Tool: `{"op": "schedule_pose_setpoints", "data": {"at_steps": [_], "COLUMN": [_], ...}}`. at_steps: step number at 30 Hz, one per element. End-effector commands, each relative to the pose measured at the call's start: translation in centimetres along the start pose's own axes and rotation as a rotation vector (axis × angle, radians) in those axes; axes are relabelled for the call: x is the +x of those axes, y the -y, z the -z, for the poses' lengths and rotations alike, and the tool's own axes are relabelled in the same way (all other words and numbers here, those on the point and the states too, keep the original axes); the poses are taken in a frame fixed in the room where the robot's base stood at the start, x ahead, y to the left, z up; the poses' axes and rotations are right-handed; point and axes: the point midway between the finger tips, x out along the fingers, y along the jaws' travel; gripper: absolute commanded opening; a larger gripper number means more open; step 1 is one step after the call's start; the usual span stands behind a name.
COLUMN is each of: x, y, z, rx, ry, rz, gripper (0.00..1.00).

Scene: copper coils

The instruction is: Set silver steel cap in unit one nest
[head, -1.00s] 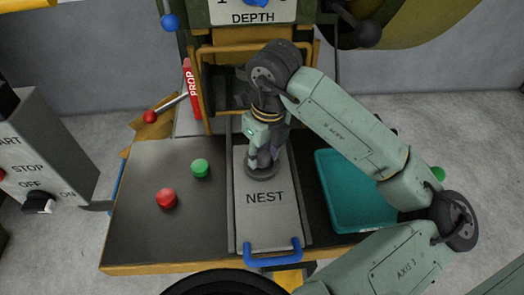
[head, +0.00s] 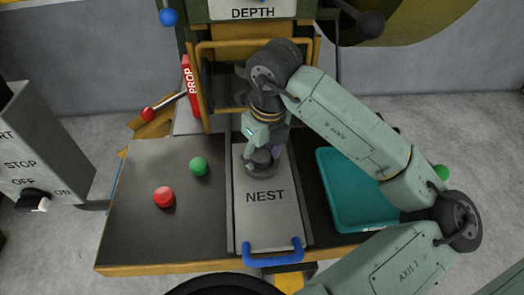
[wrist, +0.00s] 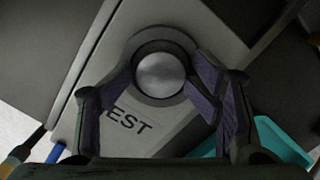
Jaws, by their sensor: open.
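The silver steel cap (wrist: 160,75) sits inside a dark round ring, the nest (wrist: 136,46), on the grey slide plate marked NEST (head: 266,215). In the wrist view it looks centred in the ring; whether it is fully seated cannot be told. My gripper (wrist: 163,84) is open, with one finger on each side of the cap.
A red button (head: 164,197) and a green button (head: 199,166) stand on the dark table left of the plate. A teal tray (head: 325,190) lies to the right. A blue handle (head: 273,258) is at the plate's front, and a yellow guard frame (head: 203,85) stands behind.

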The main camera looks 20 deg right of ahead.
Motion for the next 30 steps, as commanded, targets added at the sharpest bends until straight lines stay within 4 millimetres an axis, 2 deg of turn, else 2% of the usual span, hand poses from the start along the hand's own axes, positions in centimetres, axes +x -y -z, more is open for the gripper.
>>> {"op": "schedule_pose_setpoints", "data": {"at_steps": [10,18,24,30], "x": [0.0,-2.2,-7.1,-11.0], "y": [-0.1,0.1,0.1,0.1], "z": [0.2,-0.1,-0.1,-0.1], "rx": [0.000,0.001,0.001,0.001], "ry": [-0.010,-0.005,-0.004,-0.003], "rz": [-0.003,0.004,0.006,0.004], "gripper": [0.55,0.55,0.55,0.55]}}
